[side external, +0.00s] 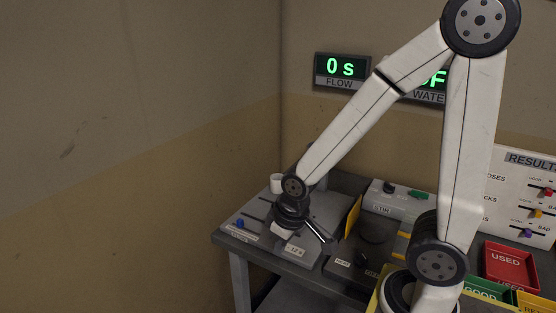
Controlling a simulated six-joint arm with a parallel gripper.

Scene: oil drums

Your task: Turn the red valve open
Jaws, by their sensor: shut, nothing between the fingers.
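I cannot make out a red valve in the side external view; my arm covers part of the bench. My gripper (328,244) is low over the left part of the bench, angled down to the right, close above a grey plate with a small label (295,250). Its fingers look shut and empty, though they are small and dark here. The flow display (341,69) on the wall reads 0 s. The water display (430,95) is partly hidden behind my arm; the letters that show look like the end of OFF.
A white cup (277,184) stands behind my wrist and a blue knob (240,223) sits at the bench's left. A yellow upright plate (353,216) stands right of my gripper. A red USED tray (511,268), a green tray and a results board (520,220) are at right.

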